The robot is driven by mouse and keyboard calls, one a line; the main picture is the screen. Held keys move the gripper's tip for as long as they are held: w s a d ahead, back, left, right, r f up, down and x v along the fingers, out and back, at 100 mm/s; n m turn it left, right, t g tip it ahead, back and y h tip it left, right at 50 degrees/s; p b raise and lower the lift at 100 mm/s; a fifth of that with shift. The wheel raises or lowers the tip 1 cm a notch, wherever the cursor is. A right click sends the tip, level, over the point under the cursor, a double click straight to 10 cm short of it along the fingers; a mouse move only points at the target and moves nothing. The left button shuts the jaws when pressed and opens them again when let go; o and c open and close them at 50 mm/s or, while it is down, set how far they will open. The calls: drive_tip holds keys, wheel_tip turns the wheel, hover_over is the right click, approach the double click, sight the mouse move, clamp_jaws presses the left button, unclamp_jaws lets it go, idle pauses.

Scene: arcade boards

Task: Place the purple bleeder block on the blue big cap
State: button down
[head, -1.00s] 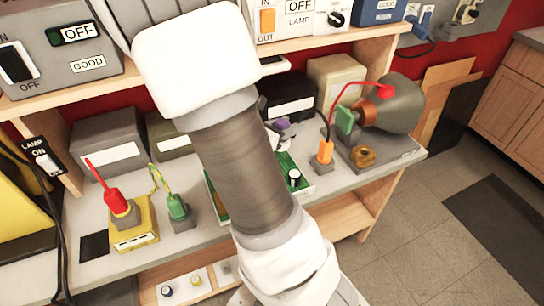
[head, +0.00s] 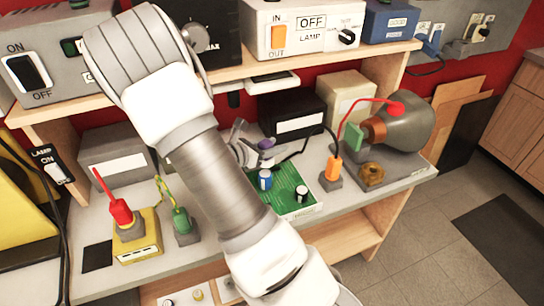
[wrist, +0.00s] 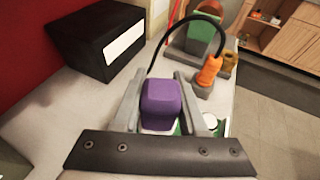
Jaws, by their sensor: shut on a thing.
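My gripper (head: 252,152) is shut on the purple bleeder block (head: 266,143), above the back part of the green circuit board. In the wrist view the purple block (wrist: 161,98) sits between the two grey fingers (wrist: 160,104). The blue big cap (head: 265,179) is a short cylinder with a light top, standing upright on the green board (head: 289,187). In the head view the block appears above and apart from the cap. The cap cannot be made out in the wrist view.
A small dark-and-white cap (head: 302,194) stands on the board's right part. An orange plug (head: 332,169) with a black cable is right of the board. A black box (head: 292,115) stands behind. A green plug (head: 182,221) and a yellow block (head: 138,249) are at left.

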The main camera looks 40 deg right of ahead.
sight(272, 158)
drive_tip(key=shift+w+f, duration=0.2)
drive_tip(key=shift+w, duration=0.05)
drive_tip(key=shift+f+b, duration=0.55)
drive_tip(key=shift+f, duration=1.7)
drive_tip(key=shift+c, duration=2.2)
unclamp_jaws()
drive_tip(key=shift+r, duration=0.1)
drive_tip(key=shift+r, duration=0.15)
